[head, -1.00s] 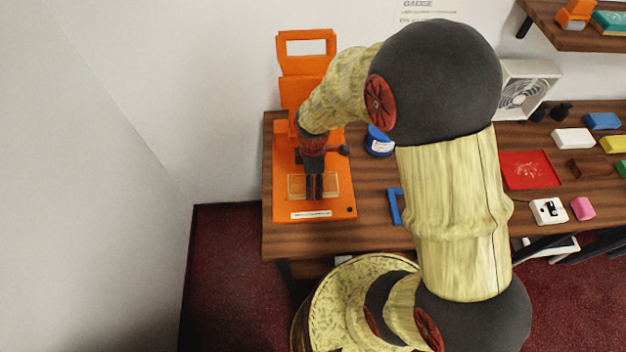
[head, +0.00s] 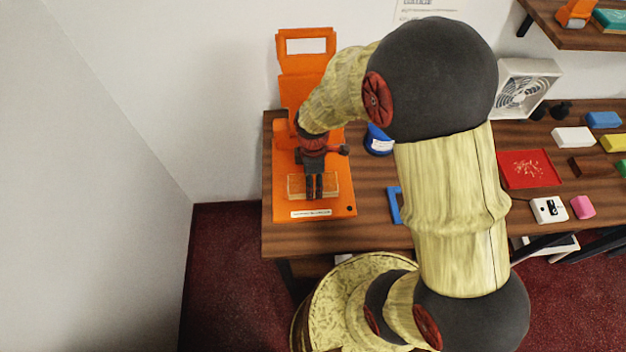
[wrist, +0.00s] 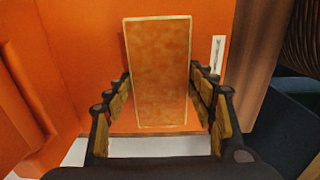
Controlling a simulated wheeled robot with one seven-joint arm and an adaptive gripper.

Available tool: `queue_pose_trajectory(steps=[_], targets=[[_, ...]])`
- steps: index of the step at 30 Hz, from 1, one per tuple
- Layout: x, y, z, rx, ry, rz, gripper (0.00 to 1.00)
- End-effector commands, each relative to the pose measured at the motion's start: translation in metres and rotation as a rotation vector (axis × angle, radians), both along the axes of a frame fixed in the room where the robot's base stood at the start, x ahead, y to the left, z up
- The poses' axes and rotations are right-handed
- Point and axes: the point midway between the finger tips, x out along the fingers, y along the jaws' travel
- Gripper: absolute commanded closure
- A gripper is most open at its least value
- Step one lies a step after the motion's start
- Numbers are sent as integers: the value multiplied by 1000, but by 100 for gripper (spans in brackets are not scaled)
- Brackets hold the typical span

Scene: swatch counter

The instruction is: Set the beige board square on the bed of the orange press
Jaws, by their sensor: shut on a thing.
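The beige board (head: 297,187) is a rectangular slab with an orange-brown top and pale edges. My gripper (head: 314,190) is shut on it, with fingers along its two long sides in the wrist view, where the board (wrist: 160,60) looks straight between them. The orange press (head: 306,75) stands at the left end of the table, and the board is over its flat bed (head: 342,202). Whether the board's underside touches the bed cannot be told. The fingers hide the board's middle in the head view.
A blue round container (head: 379,141) and a blue frame-like piece (head: 395,205) are right of the press. A red tray (head: 526,170) and several coloured blocks lie farther right on the wooden table (head: 368,228). A white label (head: 310,213) is on the bed's front.

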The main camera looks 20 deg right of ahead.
Motion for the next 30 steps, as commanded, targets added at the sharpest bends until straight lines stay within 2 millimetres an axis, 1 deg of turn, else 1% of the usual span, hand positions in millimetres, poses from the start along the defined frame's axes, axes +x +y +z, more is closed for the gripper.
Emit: queue_pose_trajectory(steps=[9, 26, 27, 30], targets=[[0, 0, 0, 0, -1, 0, 74], [0, 0, -6, 0, -1, 0, 74], [0, 0, -6, 0, -1, 0, 43], [0, 0, -6, 0, -1, 0, 37]])
